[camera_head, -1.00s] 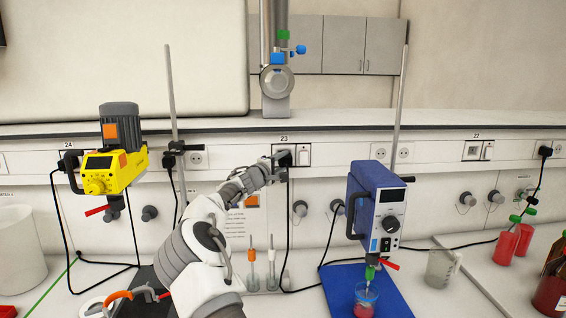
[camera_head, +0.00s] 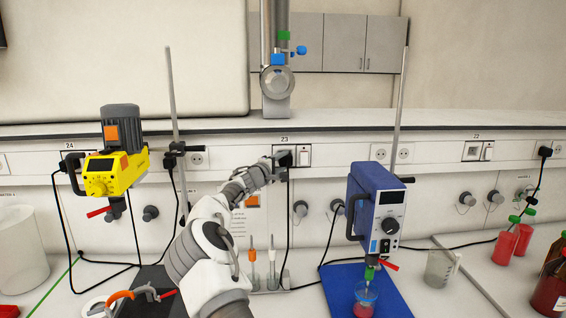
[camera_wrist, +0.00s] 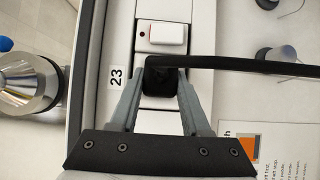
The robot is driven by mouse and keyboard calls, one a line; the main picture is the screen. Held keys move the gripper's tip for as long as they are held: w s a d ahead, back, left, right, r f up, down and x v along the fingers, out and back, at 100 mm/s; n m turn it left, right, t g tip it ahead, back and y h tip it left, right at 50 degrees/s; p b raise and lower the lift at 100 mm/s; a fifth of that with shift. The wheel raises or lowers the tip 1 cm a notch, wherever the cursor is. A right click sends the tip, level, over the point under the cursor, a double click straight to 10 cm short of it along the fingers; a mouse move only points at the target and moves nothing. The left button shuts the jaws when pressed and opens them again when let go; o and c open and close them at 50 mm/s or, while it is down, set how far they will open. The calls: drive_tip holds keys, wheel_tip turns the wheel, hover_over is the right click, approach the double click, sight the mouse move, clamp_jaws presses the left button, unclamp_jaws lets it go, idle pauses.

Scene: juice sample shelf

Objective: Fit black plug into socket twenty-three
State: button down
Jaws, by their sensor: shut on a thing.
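The black plug (camera_wrist: 161,80) is between my gripper's two grey fingers in the wrist view, with its black cable running off to the right. My gripper (camera_wrist: 160,92) is shut on the plug. The plug covers the place beside the white switch of socket twenty-three (camera_wrist: 162,33), marked by the label "23" (camera_wrist: 117,78). In the head view, my gripper (camera_head: 279,162) is at the socket twenty-three panel (camera_head: 304,155) on the wall strip. The plug hides the socket's face, so I cannot tell how deep it sits.
A blue stirrer (camera_head: 373,205) stands right of my arm over a blue mat. A yellow stirrer (camera_head: 117,165) is at the left. Sockets under label 22 (camera_head: 474,151) are further right. Two upright probes (camera_head: 262,262) stand on the bench below the socket.

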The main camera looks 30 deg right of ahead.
drive_tip(key=shift+b, duration=0.45)
drive_tip(key=shift+w, duration=0.1)
drive_tip(key=shift+c, duration=1.4)
unclamp_jaws()
drive_tip(key=shift+a, duration=0.1)
